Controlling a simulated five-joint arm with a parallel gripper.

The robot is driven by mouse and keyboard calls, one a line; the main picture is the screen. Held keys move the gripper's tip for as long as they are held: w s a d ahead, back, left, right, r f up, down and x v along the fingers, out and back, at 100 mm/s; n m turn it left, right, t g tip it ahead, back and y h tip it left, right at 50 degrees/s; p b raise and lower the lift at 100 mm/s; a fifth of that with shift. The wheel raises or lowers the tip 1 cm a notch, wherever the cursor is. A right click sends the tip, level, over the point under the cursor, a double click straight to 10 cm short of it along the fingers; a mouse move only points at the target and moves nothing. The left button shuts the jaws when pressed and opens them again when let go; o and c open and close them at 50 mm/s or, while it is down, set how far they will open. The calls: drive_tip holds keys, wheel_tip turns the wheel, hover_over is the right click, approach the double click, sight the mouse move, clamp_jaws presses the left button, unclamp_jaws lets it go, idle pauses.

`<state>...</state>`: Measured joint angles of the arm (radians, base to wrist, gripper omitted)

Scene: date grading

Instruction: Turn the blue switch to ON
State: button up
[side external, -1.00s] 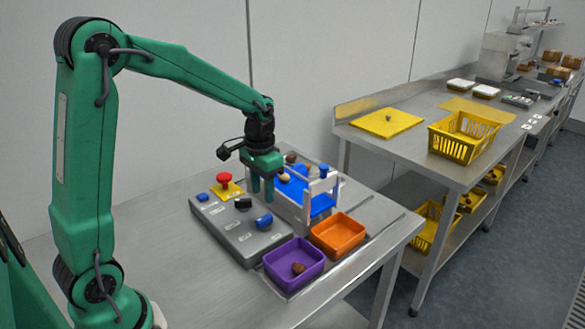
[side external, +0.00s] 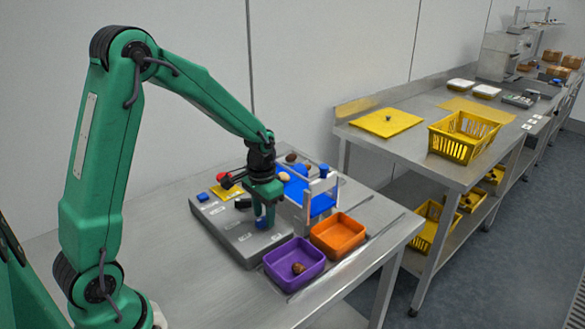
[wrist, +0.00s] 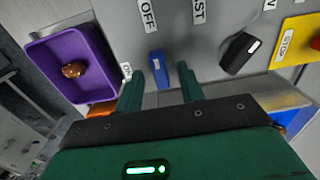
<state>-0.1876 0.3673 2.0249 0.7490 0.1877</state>
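The blue switch (wrist: 158,72) is a knob on the grey control panel (side external: 238,236). In the wrist view its white mark faces the OFF label (wrist: 148,14). The ON label (wrist: 126,71) is to its left, partly covered by a finger. My gripper (wrist: 161,84) is open, with one finger on each side of the blue switch and a gap showing on both sides. In the side view my gripper (side external: 262,216) is low over the panel, and the blue switch (side external: 262,223) shows between its fingers.
A black switch (wrist: 241,52) and a red button on a yellow STOP plate (wrist: 292,42) are to the right in the wrist view. A purple tray (side external: 275,257) holding a brown date and an empty orange tray (side external: 320,233) stand beside the panel.

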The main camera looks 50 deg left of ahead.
drive_tip(key=shift+f, duration=0.25)
clamp_jaws()
